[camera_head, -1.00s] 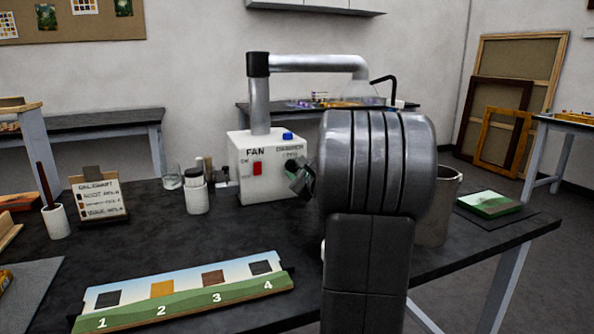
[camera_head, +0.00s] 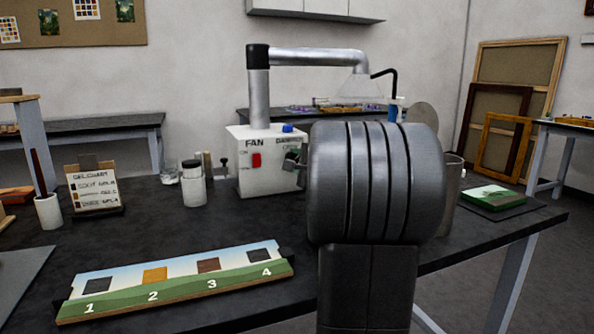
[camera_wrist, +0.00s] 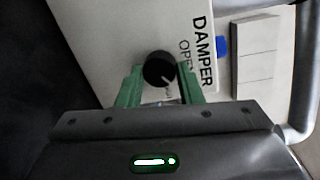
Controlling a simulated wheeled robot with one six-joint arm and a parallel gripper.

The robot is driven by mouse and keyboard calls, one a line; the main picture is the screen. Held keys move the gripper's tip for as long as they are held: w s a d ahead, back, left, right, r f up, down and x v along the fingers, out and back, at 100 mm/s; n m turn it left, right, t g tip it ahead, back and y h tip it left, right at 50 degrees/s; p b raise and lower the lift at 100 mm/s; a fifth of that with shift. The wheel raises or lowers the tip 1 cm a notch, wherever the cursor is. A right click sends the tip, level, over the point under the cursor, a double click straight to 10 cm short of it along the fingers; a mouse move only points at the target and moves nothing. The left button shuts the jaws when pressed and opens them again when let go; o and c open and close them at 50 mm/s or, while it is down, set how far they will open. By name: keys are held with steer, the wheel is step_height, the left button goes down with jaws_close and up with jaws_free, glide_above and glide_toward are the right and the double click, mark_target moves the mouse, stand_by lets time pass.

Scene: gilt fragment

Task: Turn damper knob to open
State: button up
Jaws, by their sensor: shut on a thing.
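The damper knob (camera_wrist: 158,69) is a round black knob on the white fan box (camera_head: 257,178). In the wrist view it sits between the two green fingers of my gripper (camera_wrist: 158,78), which is shut on it. A short white mark on the knob points toward the lower right of that picture. The DAMPER label (camera_wrist: 203,50) and a partly hidden OPEN word are to the knob's right. In the head view my wrist hides much of the gripper; its end (camera_head: 293,161) shows at the box's right side, and the knob is not clearly visible.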

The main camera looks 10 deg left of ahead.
steer(key=n+h+b, duration=0.1)
steer(key=n+b, duration=0.2)
steer(key=n, duration=0.2)
steer(key=n+b, duration=0.3)
steer(key=n, duration=0.2)
steer(key=shift+s+a+t+h+b, duration=0.1)
steer(key=shift+t+h+b, duration=0.2)
steer(key=shift+h+b, duration=0.1)
stand_by(0.3)
steer(key=o, duration=1)
steer(key=shift+c, duration=0.2)
steer(key=shift+s+r, duration=0.1)
steer(key=p+v, duration=0.1)
steer(key=v, duration=1.2)
steer(key=shift+s+d, duration=0.25)
